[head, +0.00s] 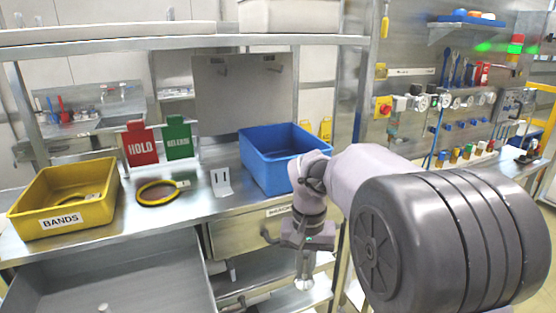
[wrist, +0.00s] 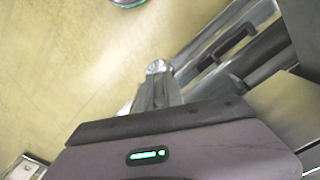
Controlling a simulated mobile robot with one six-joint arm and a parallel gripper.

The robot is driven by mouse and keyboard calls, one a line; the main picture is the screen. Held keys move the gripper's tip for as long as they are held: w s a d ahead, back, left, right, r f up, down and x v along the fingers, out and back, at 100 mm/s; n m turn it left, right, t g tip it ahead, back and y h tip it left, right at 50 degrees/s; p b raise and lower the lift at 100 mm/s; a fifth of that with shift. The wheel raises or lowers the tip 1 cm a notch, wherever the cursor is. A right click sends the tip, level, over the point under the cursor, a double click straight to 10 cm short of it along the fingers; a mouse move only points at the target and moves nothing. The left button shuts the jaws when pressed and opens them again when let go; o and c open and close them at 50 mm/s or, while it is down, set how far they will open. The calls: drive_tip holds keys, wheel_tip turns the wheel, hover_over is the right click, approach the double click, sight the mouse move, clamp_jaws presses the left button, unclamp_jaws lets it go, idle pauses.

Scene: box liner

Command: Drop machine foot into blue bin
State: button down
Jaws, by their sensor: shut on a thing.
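My gripper (head: 304,268) hangs fingers-down in front of the bench, below the bench top's front edge. It is shut on the machine foot (head: 304,284), a small silver round piece at the fingertips. In the wrist view the foot (wrist: 156,67) shows as a ridged silver disc at the end of the closed fingers (wrist: 155,92), with the pale floor behind it. The blue bin (head: 258,168) stands on the bench top, behind and above my gripper and a little to its left. My arm overlaps the bin's right side, and the bin's floor is hidden.
A yellow BANDS bin (head: 90,217), a black-and-yellow ring (head: 157,203), red HOLD and green signs (head: 139,148) and a metal bracket (head: 221,183) stand on the bench. An open drawer (head: 130,270) juts out at lower left. A shelf (head: 190,41) runs above.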

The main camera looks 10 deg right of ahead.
drive_tip(key=s+f+n, duration=0.3)
drive_tip(key=s+f, duration=0.3)
drive_tip(key=f, duration=0.7)
drive_tip(key=shift+d, duration=0.1)
